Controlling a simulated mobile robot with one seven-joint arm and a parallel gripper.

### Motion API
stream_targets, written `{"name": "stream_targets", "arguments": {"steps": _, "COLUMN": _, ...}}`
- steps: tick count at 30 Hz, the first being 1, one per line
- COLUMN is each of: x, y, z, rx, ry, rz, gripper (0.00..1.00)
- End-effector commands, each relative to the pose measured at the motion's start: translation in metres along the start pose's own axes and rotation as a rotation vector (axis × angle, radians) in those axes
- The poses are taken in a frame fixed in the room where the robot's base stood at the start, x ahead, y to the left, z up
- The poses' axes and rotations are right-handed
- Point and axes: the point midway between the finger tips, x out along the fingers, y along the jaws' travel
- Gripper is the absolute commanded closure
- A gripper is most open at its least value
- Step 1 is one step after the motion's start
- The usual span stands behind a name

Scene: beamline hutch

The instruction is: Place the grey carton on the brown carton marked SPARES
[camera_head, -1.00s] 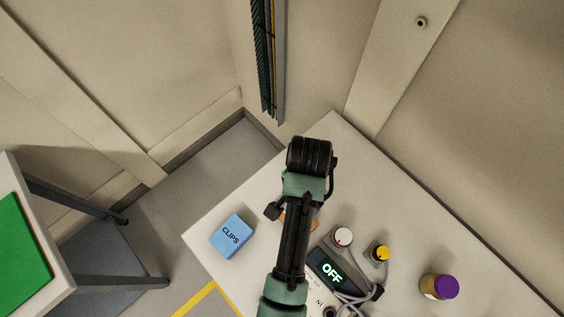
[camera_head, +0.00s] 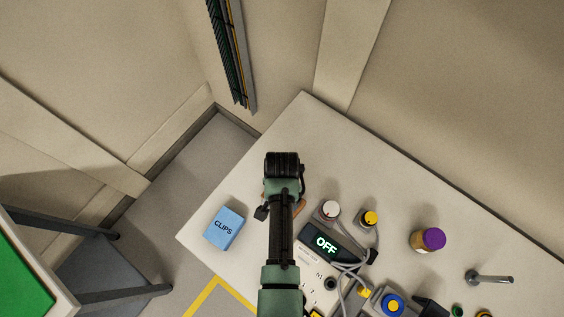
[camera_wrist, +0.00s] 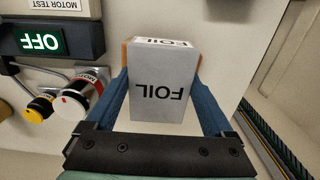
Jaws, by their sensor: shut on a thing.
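The grey carton (camera_wrist: 158,88) is marked FOIL, and its lettering is upside down in the wrist view. My gripper (camera_wrist: 162,75) is shut on it, with a blue finger on each side. A brown surface (camera_wrist: 126,50) shows at both sides of the grey carton's far end. In the head view a small brown piece (camera_head: 301,207) shows beside my arm on the table. My arm hides the rest of it and the grey carton there. I cannot tell whether the two cartons touch.
On the white table (camera_head: 330,140) a blue CLIPS box (camera_head: 225,228) stands left of my arm. A panel with an OFF display (camera_head: 326,245), knobs and cables lies to the right. A purple-lidded jar (camera_head: 428,240) and a metal post (camera_head: 490,278) stand farther right.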

Motion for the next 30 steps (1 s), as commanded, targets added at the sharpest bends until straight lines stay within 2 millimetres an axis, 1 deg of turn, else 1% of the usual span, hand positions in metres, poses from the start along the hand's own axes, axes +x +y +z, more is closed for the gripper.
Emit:
{"name": "stream_targets", "arguments": {"steps": 6, "x": 0.0, "y": 0.0, "z": 0.0, "rx": 0.0, "ry": 0.001, "rz": -0.001, "gripper": 0.71}}
{"name": "stream_targets", "arguments": {"steps": 10, "x": 0.004, "y": 0.0, "z": 0.0, "rx": 0.0, "ry": 0.001, "rz": 0.0, "gripper": 0.71}}
{"name": "stream_targets", "arguments": {"steps": 11, "x": 0.004, "y": 0.0, "z": 0.0, "rx": 0.0, "ry": 0.001, "rz": 0.0, "gripper": 0.11}}
{"name": "stream_targets", "arguments": {"steps": 12, "x": 0.003, "y": 0.0, "z": 0.0, "rx": 0.0, "ry": 0.001, "rz": -0.001, "gripper": 0.04}}
{"name": "stream_targets", "arguments": {"steps": 13, "x": 0.003, "y": 0.0, "z": 0.0, "rx": 0.0, "ry": 0.001, "rz": -0.001, "gripper": 0.0}}
{"name": "stream_targets", "arguments": {"steps": 19, "x": 0.003, "y": 0.0, "z": 0.0, "rx": 0.0, "ry": 0.001, "rz": 0.0, "gripper": 0.0}}
{"name": "stream_targets", "arguments": {"steps": 23, "x": -0.003, "y": 0.0, "z": 0.0, "rx": 0.0, "ry": 0.001, "rz": -0.001, "gripper": 0.0}}
{"name": "stream_targets", "arguments": {"steps": 26, "x": -0.012, "y": -0.001, "z": -0.001, "rx": 0.0, "ry": 0.003, "rz": -0.002, "gripper": 0.0}}
{"name": "stream_targets", "arguments": {"steps": 30, "x": -0.036, "y": -0.001, "z": -0.001, "rx": -0.001, "ry": 0.004, "rz": -0.003, "gripper": 0.0}}
